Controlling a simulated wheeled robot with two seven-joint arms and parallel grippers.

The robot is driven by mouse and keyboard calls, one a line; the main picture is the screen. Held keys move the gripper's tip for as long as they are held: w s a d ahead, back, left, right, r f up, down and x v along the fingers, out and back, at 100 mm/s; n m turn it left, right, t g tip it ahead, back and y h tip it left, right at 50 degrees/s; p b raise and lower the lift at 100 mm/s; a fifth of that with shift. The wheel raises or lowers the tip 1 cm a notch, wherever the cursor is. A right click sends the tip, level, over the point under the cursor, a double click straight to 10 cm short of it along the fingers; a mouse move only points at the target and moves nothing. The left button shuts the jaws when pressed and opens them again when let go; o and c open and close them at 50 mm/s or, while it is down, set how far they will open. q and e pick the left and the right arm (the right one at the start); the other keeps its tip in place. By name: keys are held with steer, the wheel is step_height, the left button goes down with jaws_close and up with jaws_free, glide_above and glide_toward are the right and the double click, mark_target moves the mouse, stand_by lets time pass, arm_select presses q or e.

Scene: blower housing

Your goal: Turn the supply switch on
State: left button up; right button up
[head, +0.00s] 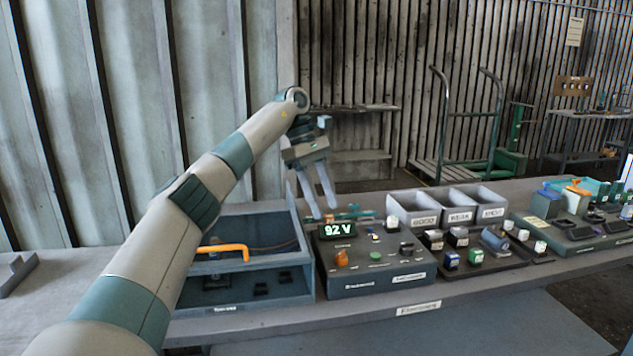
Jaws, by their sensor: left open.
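A dark grey supply box (375,275) stands on the bench near the middle. Its lit display (338,230) reads what looks like 92 V. Its sloped top carries an orange knob (341,259), a green button (375,256) and a dark control (406,248) at the right. I cannot tell which of these is the supply switch; the labels are too small to read. My left gripper (323,211) points down with its two fingers apart and empty, over or just behind the back left edge of the box. My right gripper is not in view.
A blue-grey open case (215,295) with an orange handle (224,250) stands left of the box. Three grey bins (411,215) stand behind right, with several small parts on a dark tray (480,262) before them. More equipment fills the right end. The front bench strip is clear.

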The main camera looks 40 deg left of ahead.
arm_select(q)
steer(key=shift+p+v, duration=0.45)
steer(key=shift+v, duration=2.25)
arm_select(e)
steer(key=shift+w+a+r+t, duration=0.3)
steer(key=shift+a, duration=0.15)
